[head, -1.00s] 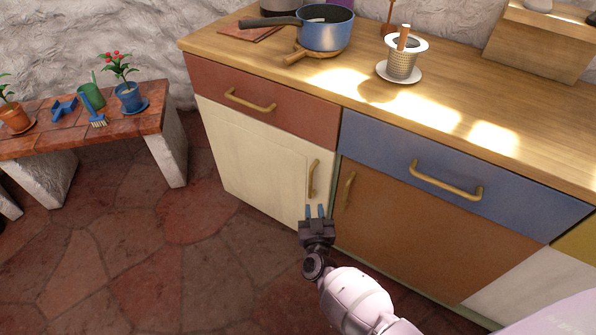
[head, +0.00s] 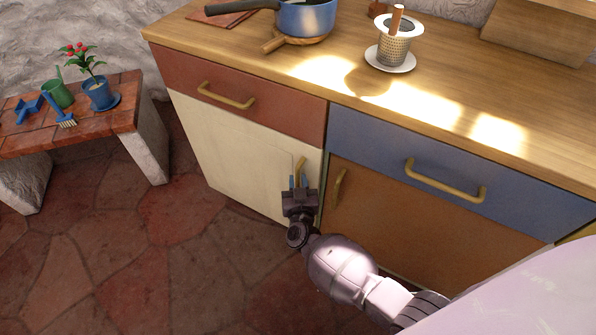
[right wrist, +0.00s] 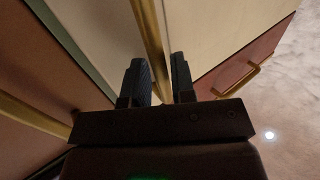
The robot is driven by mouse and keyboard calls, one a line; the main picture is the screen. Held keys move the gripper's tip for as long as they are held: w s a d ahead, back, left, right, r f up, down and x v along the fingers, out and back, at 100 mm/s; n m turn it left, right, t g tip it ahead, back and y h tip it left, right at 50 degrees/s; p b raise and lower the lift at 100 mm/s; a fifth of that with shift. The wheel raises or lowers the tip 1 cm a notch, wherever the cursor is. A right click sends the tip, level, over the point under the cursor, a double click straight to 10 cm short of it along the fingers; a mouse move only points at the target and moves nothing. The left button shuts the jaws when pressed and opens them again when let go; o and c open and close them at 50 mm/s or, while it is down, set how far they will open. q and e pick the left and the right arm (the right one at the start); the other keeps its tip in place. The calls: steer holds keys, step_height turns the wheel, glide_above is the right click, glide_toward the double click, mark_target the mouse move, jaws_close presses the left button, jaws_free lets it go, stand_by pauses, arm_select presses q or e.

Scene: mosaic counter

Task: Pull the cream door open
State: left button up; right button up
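The cream door (head: 235,155) is under the red drawer at the left of the counter front and looks shut. Its upright brass handle (head: 300,168) is near its right edge; in the right wrist view the handle (right wrist: 149,40) runs down between my fingers. My right gripper (head: 298,182) is at the handle, its lower part hidden by the gripper. In the right wrist view, the right gripper (right wrist: 162,80) is open, with one finger on each side of the bar and a gap showing on the right. My left gripper is not in view.
The red drawer (head: 240,100) with its brass handle is above the door. The brown door (head: 400,220) and its handle (head: 339,187) are close on the right, under the blue drawer (head: 450,165). A low bench (head: 110,122) with pots stands left. Open floor lies between.

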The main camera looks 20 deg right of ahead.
steer(key=shift+w+d, duration=0.2)
steer(key=shift+w, duration=0.4)
jaws_close()
steer(key=shift+s+a, duration=0.1)
